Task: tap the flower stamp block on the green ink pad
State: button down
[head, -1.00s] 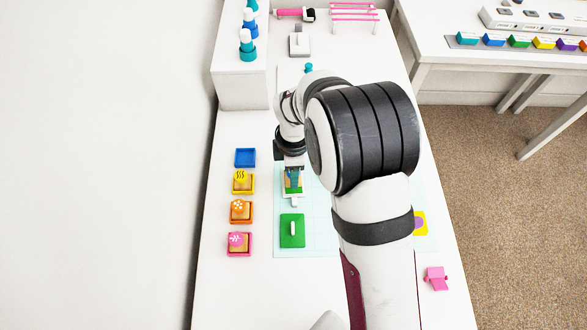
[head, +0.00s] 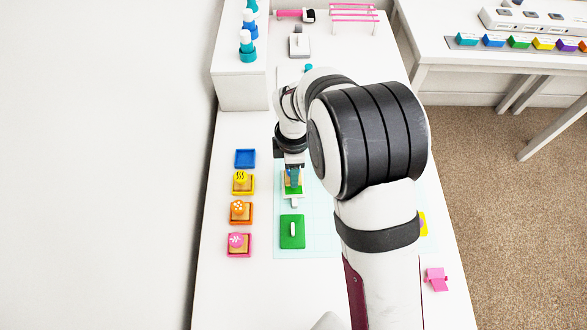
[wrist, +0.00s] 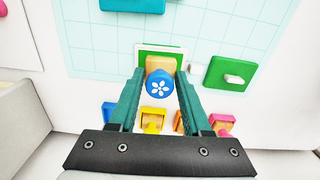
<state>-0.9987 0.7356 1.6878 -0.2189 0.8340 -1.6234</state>
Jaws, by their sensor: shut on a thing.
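The green ink pad (wrist: 145,50), in a white-rimmed tray, lies just beyond and below the block in the wrist view. In the head view my gripper (head: 293,180) is over the green ink pad (head: 287,190), and the fingers mostly hide the block. I cannot tell whether the block touches the pad. The green lid (head: 286,240) with a white handle lies apart on the mat.
An empty blue tray (head: 245,158) and yellow (head: 243,182), orange (head: 241,212) and pink (head: 239,244) trays with stamp blocks line the left side. The light grid mat (head: 315,245) lies under the work area. Bottles (head: 247,45) stand on a white box (head: 240,88).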

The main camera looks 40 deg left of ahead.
jog(key=shift+f, duration=0.75)
dwell(0.8)
jog(key=c, duration=1)
grip_release()
grip_shut()
jog(key=shift+r, duration=3.1)
